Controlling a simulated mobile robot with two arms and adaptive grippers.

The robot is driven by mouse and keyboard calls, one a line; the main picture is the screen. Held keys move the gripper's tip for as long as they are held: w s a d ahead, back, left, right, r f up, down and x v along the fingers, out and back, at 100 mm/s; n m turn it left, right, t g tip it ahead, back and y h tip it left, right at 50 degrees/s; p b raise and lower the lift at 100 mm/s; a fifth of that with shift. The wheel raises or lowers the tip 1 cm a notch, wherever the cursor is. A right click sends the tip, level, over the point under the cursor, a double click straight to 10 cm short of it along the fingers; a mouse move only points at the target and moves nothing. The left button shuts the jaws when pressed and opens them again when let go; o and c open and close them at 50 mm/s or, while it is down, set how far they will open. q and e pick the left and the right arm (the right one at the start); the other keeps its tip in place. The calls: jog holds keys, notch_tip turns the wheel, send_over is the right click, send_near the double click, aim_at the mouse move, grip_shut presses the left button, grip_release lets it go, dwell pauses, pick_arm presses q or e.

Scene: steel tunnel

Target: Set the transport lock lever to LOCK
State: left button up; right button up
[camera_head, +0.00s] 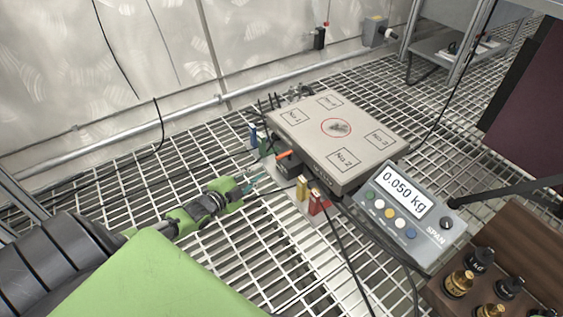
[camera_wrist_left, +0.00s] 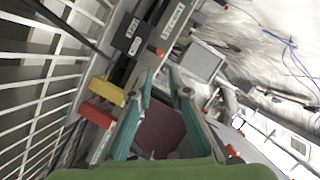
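The transport lock lever (camera_head: 284,154) is a small orange bar on a black block at the left side of the scale (camera_head: 341,187). In the left wrist view, an orange tip that looks like the lever (camera_wrist_left: 159,51) shows near my fingertips, beside a black block (camera_wrist_left: 132,36) with small white labels too small to read surely. My left gripper (camera_head: 262,178) is just left of and below the lever in the head view. In the wrist view its teal fingers (camera_wrist_left: 165,75) are apart, with nothing seen held between them. Contact with the lever cannot be told. My right gripper is not in view.
The scale's display (camera_head: 404,192) reads 0.050 kg. Yellow (camera_head: 302,187) and red (camera_head: 318,201) blocks stand near the scale's front-left corner. Cables cross the floor grating (camera_head: 190,160). A wooden case (camera_head: 525,240) with brass weights is at right. Open grating lies to the left.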

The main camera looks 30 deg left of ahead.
aim_at(279, 156)
pick_arm(q)
jog(key=b+x, duration=0.9)
jog(key=x, duration=0.3)
jog(key=shift+w+a+f+b, duration=0.1)
jog(key=shift+w+f+b, duration=0.1)
jog(key=shift+b, duration=0.1)
jog(key=shift+w, duration=0.35)
jog(key=shift+r, duration=0.1)
grip_shut()
